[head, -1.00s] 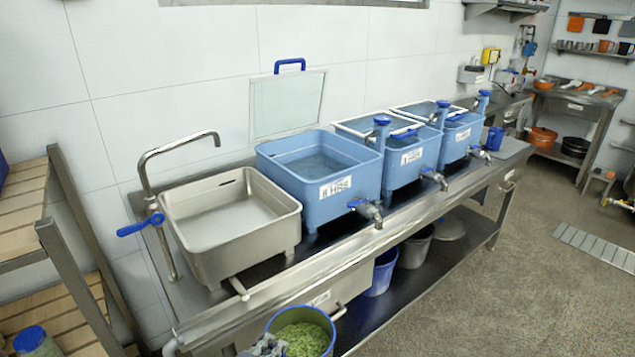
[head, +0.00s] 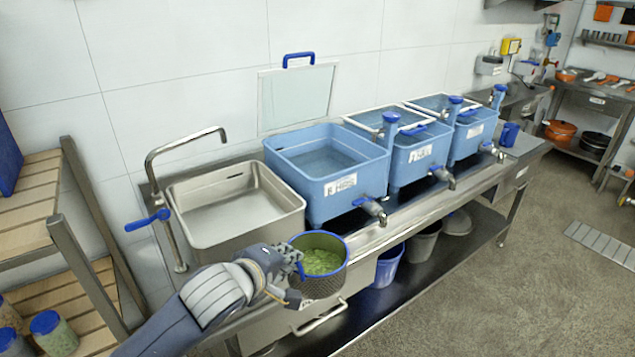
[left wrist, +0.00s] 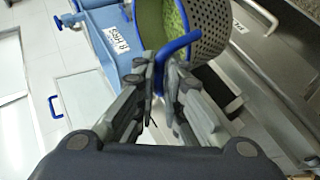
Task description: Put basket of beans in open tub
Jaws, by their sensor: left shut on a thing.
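The basket (head: 322,284) is a perforated metal cup with a blue rim, holding green beans (head: 321,261). My left gripper (head: 298,268) is shut on its blue handle and holds it upright in front of the steel sink. In the left wrist view the fingers (left wrist: 165,75) close around the blue handle, with the basket (left wrist: 216,22) beyond them. The open tub (head: 345,199) is light blue, labelled 8 HRS, and holds water. Its lid (head: 297,97) stands raised against the wall. The tub is behind and slightly right of the basket. My right gripper is not in view.
A steel sink (head: 232,212) with a tap stands left of the open tub. Two lidded blue tubs (head: 415,158) stand to its right. The tub's spigot (head: 372,209) juts over the counter's front edge. Buckets (head: 388,268) sit on the lower shelf.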

